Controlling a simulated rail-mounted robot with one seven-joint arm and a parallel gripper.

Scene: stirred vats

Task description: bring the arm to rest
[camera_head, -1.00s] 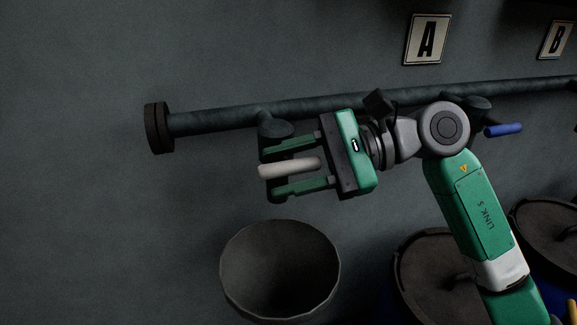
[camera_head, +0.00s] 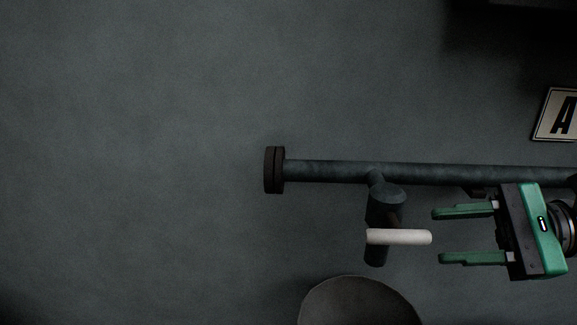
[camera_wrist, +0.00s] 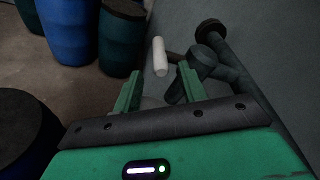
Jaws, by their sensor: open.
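My gripper (camera_head: 435,236) is open and empty, with its green fingers pointing left in the head view. The white lever handle (camera_head: 398,237) on the pipe's valve (camera_head: 377,258) lies just left of the fingertips, in line with the gap between them. In the wrist view my gripper (camera_wrist: 156,84) shows both fingers apart, with the white handle (camera_wrist: 160,57) beyond the gap and nothing between the fingers. Most of my arm is outside the head view.
A dark pipe (camera_head: 330,171) with an end flange (camera_head: 273,170) runs along the wall. A grey bowl (camera_head: 360,305) is below the valve. Sign A (camera_head: 560,115) hangs at right. Blue drums (camera_wrist: 70,28) and dark drums (camera_wrist: 122,40) stand in the wrist view. The wall at left is clear.

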